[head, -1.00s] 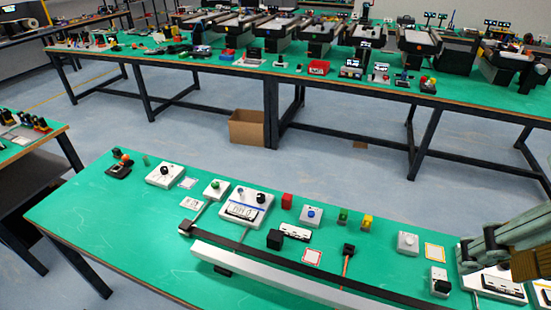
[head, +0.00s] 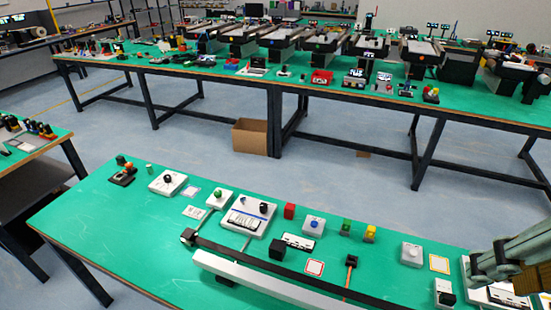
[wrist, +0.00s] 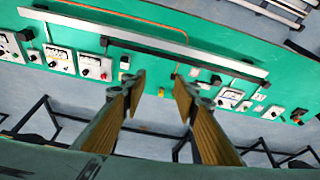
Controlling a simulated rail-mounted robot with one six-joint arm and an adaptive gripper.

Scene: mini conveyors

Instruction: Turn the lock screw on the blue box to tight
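No box with a plainly blue body shows on the near bench, and I cannot make out a lock screw. A white box with a blue round top part (head: 314,226) stands mid-bench in the head view. A larger white panel box with a blue stripe and black knobs (head: 247,218) stands left of it. My gripper (wrist: 160,82) is open and empty in the wrist view, its two tan fingers well apart above the bench. In the head view my arm comes in at the right edge, over the bench's right end, and the fingertips are not clear.
The near green bench (head: 110,225) also holds a red block (head: 290,211), a black block (head: 278,248), a white box with a round knob (head: 411,254) and a long pale rail (head: 270,286). A far bench (head: 230,74) carries several mini conveyors. A cardboard box (head: 250,137) stands on the floor.

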